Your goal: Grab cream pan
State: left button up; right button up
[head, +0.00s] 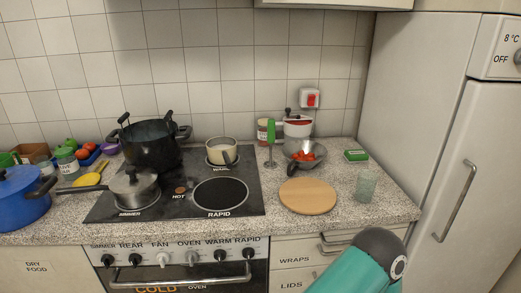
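The cream pan (222,151) is a small pale pan with a dark handle. It stands upright on the rear right burner of the black hob (180,205), at the spot labelled WARM. Its handle points toward the front. Nothing touches it from my side. A teal arm link with a dark joint, mine, shows at the bottom right, well in front of the counter. Neither of my grippers is in view.
A black pot (151,145) stands left of the cream pan and a lidded steel pan (134,188) is front left. The front right burner (220,194) is bare.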

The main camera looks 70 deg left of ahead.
aim_at(221, 151)
jog(key=z, duration=0.1)
jog(key=i, duration=1.7)
jog(key=u, duration=2.4)
jog(key=i, duration=0.3)
jog(key=u, duration=2.05)
